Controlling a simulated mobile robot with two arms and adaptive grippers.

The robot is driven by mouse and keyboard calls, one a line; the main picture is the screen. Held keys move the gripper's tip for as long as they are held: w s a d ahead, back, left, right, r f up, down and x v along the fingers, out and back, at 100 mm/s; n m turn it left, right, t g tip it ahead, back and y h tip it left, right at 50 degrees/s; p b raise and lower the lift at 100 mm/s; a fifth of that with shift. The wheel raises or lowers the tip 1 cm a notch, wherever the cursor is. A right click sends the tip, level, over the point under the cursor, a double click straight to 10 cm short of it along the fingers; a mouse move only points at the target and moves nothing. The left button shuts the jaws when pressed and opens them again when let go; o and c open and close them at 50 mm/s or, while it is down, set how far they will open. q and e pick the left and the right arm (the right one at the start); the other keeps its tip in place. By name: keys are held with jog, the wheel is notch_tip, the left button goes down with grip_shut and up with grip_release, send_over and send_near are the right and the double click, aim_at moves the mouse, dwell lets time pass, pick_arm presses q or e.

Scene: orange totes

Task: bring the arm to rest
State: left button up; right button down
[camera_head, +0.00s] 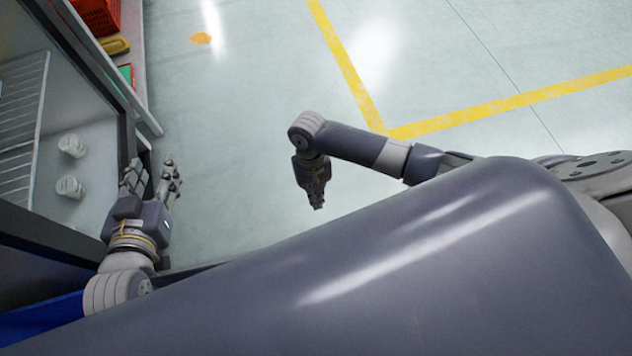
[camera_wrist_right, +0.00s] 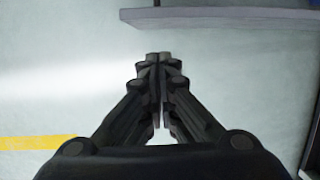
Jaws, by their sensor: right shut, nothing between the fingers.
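My right arm (camera_head: 350,144) reaches out over the floor from the right side of the head view and bends downward at its end. My right gripper (camera_head: 318,202) hangs from it, pointing down, over bare floor. In the right wrist view its two fingers (camera_wrist_right: 160,60) meet at the tips, with nothing between them. My left gripper (camera_head: 151,174) is at the left of the head view, beside the open cabinet. Its two fingers are spread apart, with nothing visible between them.
An open cabinet (camera_head: 97,228) with a wire rack (camera_head: 20,125) and two white cups (camera_head: 72,146) (camera_head: 69,187) stands at the left. A red crate (camera_head: 97,15) sits on a shelf at top left. The floor around my right gripper is clear, with yellow lines (camera_head: 345,65) beyond.

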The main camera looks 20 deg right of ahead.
jog(key=shift+v, duration=1.75)
jog(key=shift+f, duration=0.1)
